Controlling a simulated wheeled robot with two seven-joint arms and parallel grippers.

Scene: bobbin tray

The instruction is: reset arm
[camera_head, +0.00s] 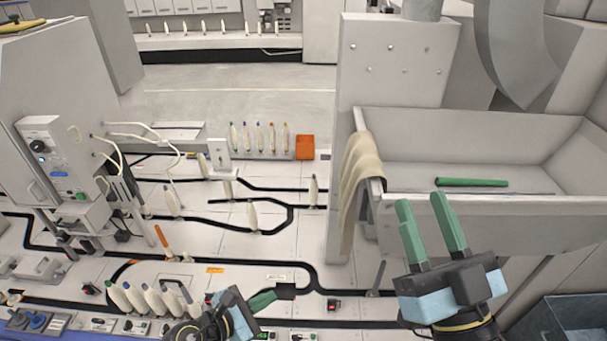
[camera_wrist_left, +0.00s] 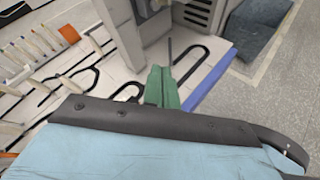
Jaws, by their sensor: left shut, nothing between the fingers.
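My left gripper (camera_head: 264,300) is low in the head view, over the front of the white work surface (camera_head: 245,275). Its green fingers are together and empty. They also show together in the left wrist view (camera_wrist_left: 161,88), above the white surface with black track lines. My right gripper (camera_head: 428,215) is at the lower right of the head view, in front of the grey trough (camera_head: 540,205). Its two green fingers point up and stand apart, with nothing visible between them. Several cream bobbins (camera_head: 145,300) stand in a row left of my left gripper.
Several bobbins with coloured tips (camera_head: 259,138) stand in a row at the back beside an orange block (camera_head: 305,147). Single bobbins stand along the black tracks. A beige cloth (camera_head: 360,185) hangs over the trough's edge, and a green bar (camera_head: 471,182) lies in the trough.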

